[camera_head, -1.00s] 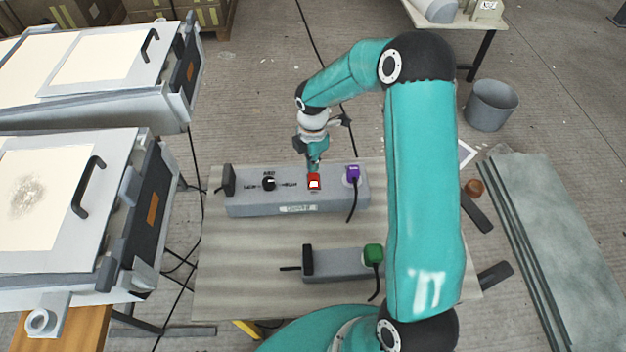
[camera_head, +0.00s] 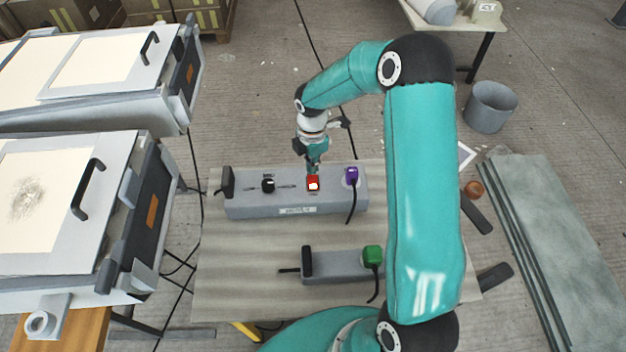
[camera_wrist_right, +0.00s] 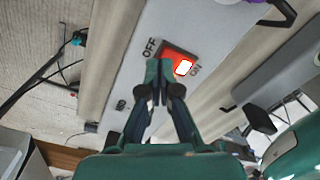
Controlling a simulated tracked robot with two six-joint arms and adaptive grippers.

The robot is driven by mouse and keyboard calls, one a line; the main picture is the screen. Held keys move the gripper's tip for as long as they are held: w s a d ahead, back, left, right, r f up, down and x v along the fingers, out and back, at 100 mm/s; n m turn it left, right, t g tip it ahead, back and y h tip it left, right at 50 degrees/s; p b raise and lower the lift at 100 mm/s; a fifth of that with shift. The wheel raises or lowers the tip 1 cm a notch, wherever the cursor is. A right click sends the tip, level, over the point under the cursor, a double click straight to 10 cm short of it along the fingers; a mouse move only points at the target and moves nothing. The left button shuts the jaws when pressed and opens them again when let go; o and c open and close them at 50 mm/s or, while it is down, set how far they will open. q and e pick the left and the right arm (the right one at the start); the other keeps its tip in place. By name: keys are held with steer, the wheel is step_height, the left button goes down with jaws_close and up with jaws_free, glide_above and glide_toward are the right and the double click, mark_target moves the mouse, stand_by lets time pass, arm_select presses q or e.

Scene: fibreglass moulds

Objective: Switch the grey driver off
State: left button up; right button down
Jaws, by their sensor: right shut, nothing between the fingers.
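A long grey driver box (camera_head: 240,207) lies on the table, with a black knob (camera_head: 268,186), a red rocker switch (camera_head: 313,183) and a purple plug (camera_head: 352,174) on top. In the right wrist view the red switch (camera_wrist_right: 171,52) lies between the words OFF and ON, with a bright white patch towards ON. My right gripper (camera_head: 313,171) is shut and empty, pointing down at the switch from its far side. In the wrist view its fingertips (camera_wrist_right: 163,75) are beside the OFF side of the switch; I cannot tell whether they touch. My left gripper is out of view.
A smaller grey box (camera_head: 335,266) with a green plug (camera_head: 372,256) lies nearer on the table (camera_head: 240,270). Large moulds (camera_head: 60,215) stand at left. A grey bucket (camera_head: 491,106) and flat sheets (camera_head: 560,240) are on the floor at right.

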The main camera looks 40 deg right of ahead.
steer(key=shift+f+b, duration=0.9)
steer(key=shift+f, duration=0.25)
stand_by(0.7)
steer(key=shift+r, duration=0.15)
steer(key=shift+r+p, duration=2.6)
steer(key=shift+r, duration=0.8)
